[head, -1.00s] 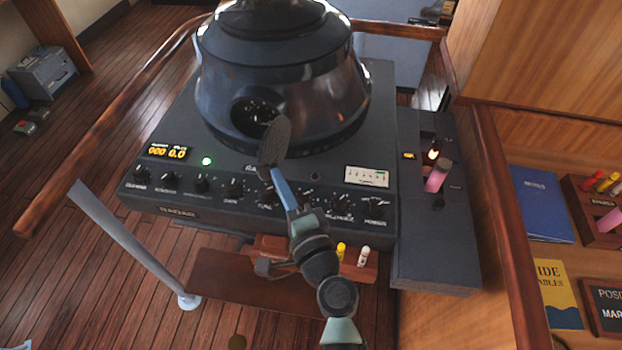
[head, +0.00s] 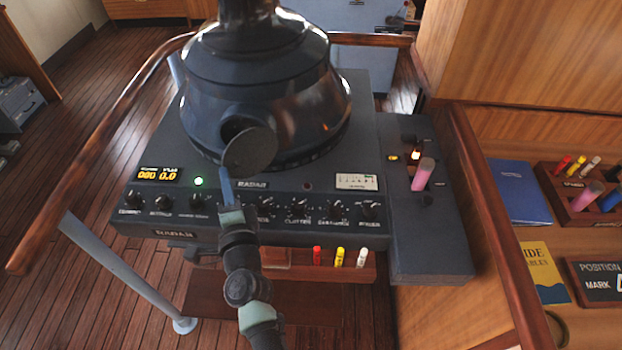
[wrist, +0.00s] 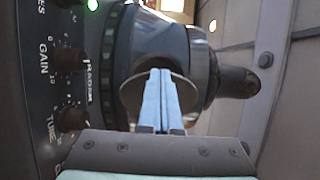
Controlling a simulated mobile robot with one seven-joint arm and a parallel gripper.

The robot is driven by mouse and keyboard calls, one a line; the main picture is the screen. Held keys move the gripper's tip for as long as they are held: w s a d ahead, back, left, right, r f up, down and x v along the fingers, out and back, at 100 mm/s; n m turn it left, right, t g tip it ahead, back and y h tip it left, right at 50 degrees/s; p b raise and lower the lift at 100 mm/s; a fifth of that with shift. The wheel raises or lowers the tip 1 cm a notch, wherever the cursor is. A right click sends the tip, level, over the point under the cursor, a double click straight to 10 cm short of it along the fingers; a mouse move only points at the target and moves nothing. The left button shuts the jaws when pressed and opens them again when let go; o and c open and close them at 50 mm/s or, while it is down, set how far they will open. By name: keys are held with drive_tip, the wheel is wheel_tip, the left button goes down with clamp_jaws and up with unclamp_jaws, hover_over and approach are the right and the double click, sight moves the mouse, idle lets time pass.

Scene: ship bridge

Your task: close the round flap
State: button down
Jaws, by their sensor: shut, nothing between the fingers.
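The round flap (head: 250,148) is a dark disc on the front of the radar hood (head: 262,95). It covers part of the round opening (head: 231,127), whose dark upper left still shows, so the flap stands ajar. My gripper (head: 224,172) is at the flap's lower left edge, its blue fingers together with nothing between them. In the wrist view the fingers (wrist: 161,75) lie in front of the flap (wrist: 130,98), pointing toward the hood. Whether the fingertips touch the flap I cannot tell.
The radar console (head: 150,222) has knobs and a lit display below the hood. A side box (head: 430,240) with a pink cylinder (head: 423,174) stands at right. A wooden rail (head: 85,150) runs along the left. Markers sit in a low rack (head: 300,266).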

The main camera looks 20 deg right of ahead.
drive_tip(key=w+a+m+g+h+b, duration=0.1)
drive_tip(key=w+m+g+h+b, duration=0.1)
drive_tip(key=w+m+h+b, duration=0.2)
drive_tip(key=shift+w+a+m+h+b, duration=0.35)
drive_tip(key=shift+w+m+h, duration=0.35)
drive_tip(key=shift+w+h, duration=1.35)
drive_tip(key=shift+w+d+r, duration=0.1)
drive_tip(key=shift+w+d, duration=0.05)
